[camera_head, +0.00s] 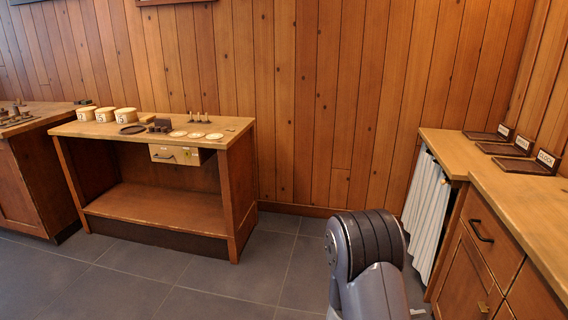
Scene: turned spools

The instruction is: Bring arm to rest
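My arm (366,262) shows at the bottom, right of centre, as a grey and dark rounded link standing over the floor. Its end is not seen, so my gripper is not in view. The arm stands apart from the workbench (238,140) at the left and from the counter (500,205) at the right. I cannot tell whether the gripper holds anything.
The workbench carries several pale tubs, light discs, a dark ring and small pegs; a drawer (178,154) sits under its top. Labelled dark trays (545,163) stand on the right counter, with a striped curtain (424,215) below. Grey floor (265,268) is clear between.

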